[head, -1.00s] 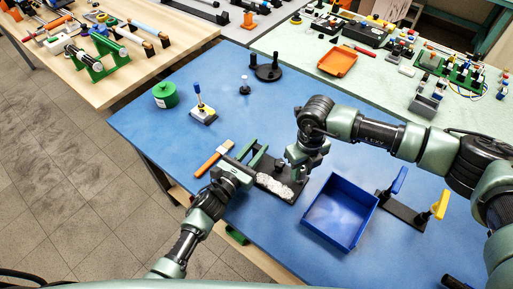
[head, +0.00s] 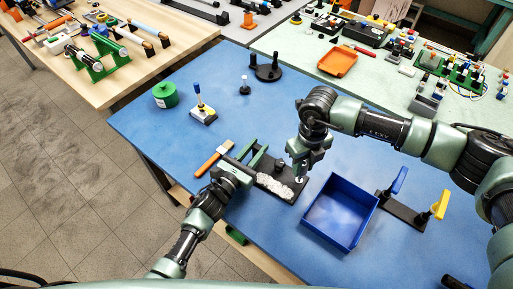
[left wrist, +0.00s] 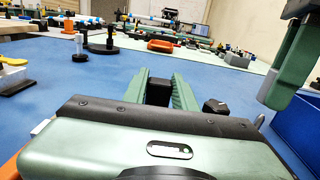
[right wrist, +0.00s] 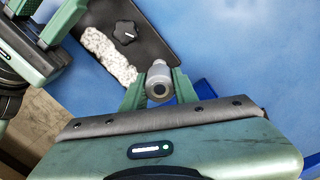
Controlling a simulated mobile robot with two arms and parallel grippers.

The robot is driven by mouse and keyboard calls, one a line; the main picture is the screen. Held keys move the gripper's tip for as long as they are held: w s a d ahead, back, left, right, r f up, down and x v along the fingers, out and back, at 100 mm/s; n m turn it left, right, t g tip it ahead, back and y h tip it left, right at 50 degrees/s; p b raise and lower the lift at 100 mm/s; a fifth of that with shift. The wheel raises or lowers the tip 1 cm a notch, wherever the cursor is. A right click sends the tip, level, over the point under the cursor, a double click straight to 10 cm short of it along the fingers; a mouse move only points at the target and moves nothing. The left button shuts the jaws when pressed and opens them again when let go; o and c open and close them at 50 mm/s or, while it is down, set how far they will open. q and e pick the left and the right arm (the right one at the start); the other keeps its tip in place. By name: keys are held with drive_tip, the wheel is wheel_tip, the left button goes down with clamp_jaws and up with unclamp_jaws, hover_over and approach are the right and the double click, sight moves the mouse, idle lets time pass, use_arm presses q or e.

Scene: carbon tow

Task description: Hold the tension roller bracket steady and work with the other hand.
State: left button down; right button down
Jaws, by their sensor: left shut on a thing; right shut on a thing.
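The tension roller bracket appears to be the black base plate (head: 291,199) with a black upright part; the right wrist view shows the plate (right wrist: 146,38) with a black knob (right wrist: 125,32). My left gripper (head: 251,157) is shut on the black upright block (left wrist: 158,91), at the plate's left side. My right gripper (head: 299,173) is shut on a grey cylindrical piece with a round hollow end (right wrist: 158,80), over the plate's right part. Whether this piece touches the plate is unclear. A mottled white fluffy mass (head: 274,186) lies along the plate.
A blue bin (head: 340,212) stands close right of the plate. A brush (head: 213,158) lies left of my left gripper. The blue table's middle is clear.

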use_arm(q)
drive_tip(key=shift+s+a+f, duration=0.1)
drive_tip(key=shift+f, duration=0.35)
use_arm(e)
wheel_tip(320, 180, up, 7)
idle(0.6)
use_arm(q)
drive_tip(key=c, duration=1.4)
unclamp_jaws()
drive_tip(key=shift+o, duration=0.2)
drive_tip(key=shift+w, duration=0.2)
use_arm(e)
drive_tip(key=shift+w+f, duration=0.15)
use_arm(q)
drive_tip(key=shift+r, duration=0.1)
drive_tip(key=shift+r, duration=0.1)
drive_tip(key=shift+r, duration=0.8)
